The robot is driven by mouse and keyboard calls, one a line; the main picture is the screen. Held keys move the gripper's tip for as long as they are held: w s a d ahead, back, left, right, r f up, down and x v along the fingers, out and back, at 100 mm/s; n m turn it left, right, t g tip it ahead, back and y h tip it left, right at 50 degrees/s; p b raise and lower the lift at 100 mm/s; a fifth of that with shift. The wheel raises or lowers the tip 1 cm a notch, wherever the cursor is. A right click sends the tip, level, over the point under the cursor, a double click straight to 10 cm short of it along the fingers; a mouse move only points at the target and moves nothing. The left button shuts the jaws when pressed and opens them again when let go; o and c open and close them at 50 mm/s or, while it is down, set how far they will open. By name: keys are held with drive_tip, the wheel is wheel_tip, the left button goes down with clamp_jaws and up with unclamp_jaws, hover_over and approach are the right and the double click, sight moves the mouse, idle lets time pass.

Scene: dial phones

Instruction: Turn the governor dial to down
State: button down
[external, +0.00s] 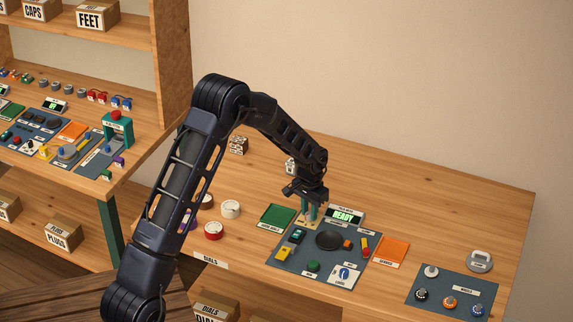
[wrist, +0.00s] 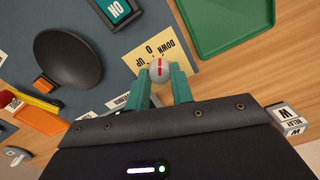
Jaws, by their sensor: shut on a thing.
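The governor dial (wrist: 160,70) is a small pale round knob with a red line across its top. It sits at the edge of a cream card (wrist: 186,68) printed DOWN, 0 and UP, which appears upside down in the wrist view. The red line runs nearly up and down in that view; which mark it points to I cannot tell. My gripper (wrist: 160,82) is shut on the knob, one teal finger on each side. In the external view my gripper (external: 310,212) is low over the back of the grey panel (external: 300,262), and its fingers hide the knob.
A green tray (external: 277,216) lies left of my gripper and a READY display (external: 345,215) right of it. A black round plate (external: 329,240) is in front, with an orange tray (external: 391,251) to the right. Loose dials (external: 230,209) stand left. The back table is mostly clear.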

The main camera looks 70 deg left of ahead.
drive_tip(key=shift+m, duration=1.2)
drive_tip(key=c, duration=1.2)
unclamp_jaws()
wheel_tip(320, 180, up, 11)
drive_tip(key=shift+f, duration=0.1)
